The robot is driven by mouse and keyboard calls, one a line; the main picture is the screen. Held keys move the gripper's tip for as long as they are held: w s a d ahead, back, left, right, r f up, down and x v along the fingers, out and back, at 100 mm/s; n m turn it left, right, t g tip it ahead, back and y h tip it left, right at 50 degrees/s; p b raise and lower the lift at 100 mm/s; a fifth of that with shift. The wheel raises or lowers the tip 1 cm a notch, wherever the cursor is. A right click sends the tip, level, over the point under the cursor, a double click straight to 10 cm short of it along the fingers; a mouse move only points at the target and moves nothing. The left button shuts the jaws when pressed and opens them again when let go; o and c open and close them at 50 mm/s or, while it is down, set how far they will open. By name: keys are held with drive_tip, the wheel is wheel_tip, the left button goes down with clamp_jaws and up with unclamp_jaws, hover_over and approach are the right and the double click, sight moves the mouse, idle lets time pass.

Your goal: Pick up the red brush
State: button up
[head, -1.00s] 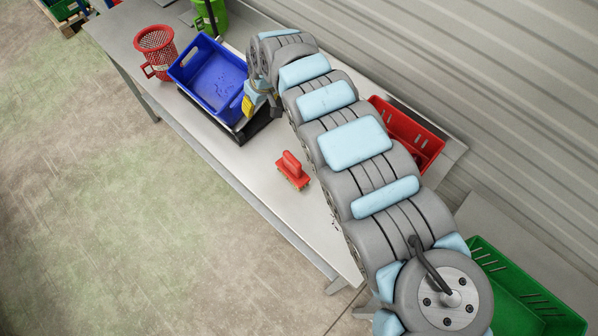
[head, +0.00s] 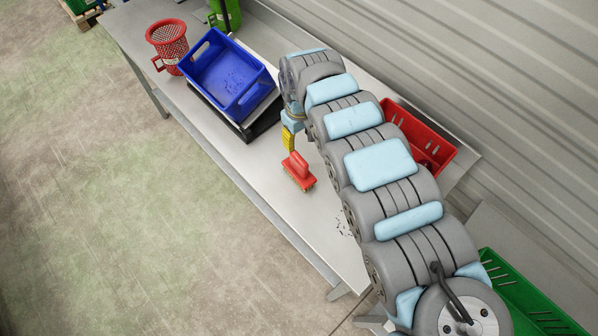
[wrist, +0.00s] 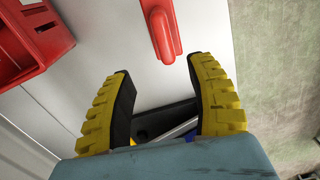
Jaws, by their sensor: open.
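The red brush (head: 299,171) lies on the grey metal table (head: 318,228) with its handle up and its bristles down. In the wrist view the red brush (wrist: 161,30) is at the top, partly cut off, just beyond the fingertips. My gripper (wrist: 159,68) has yellow and black fingers spread apart with nothing between them. In the head view my gripper (head: 289,145) is just behind the brush, with its fingers near the handle; the exact gap is hard to judge there.
A blue crate (head: 262,80) on a black base and a red mesh basket (head: 168,42) stand at the far end. A red crate (head: 442,150) is at the wall side, also in the wrist view (wrist: 40,60). A green crate (head: 530,322) is at the lower right.

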sight(298, 158)
wheel_tip(298, 158, down, 8)
drive_tip(key=shift+r+p, duration=0.15)
drive_tip(key=shift+p, duration=0.25)
drive_tip(key=f, duration=0.2)
drive_tip(key=s+f, duration=0.1)
drive_tip(key=shift+a+f+p, duration=0.25)
drive_tip(key=shift+p, duration=0.1)
drive_tip(key=shift+w+d+f, duration=0.1)
drive_tip(key=shift+d+f, duration=0.05)
drive_tip(key=shift+f, duration=0.65)
clamp_jaws()
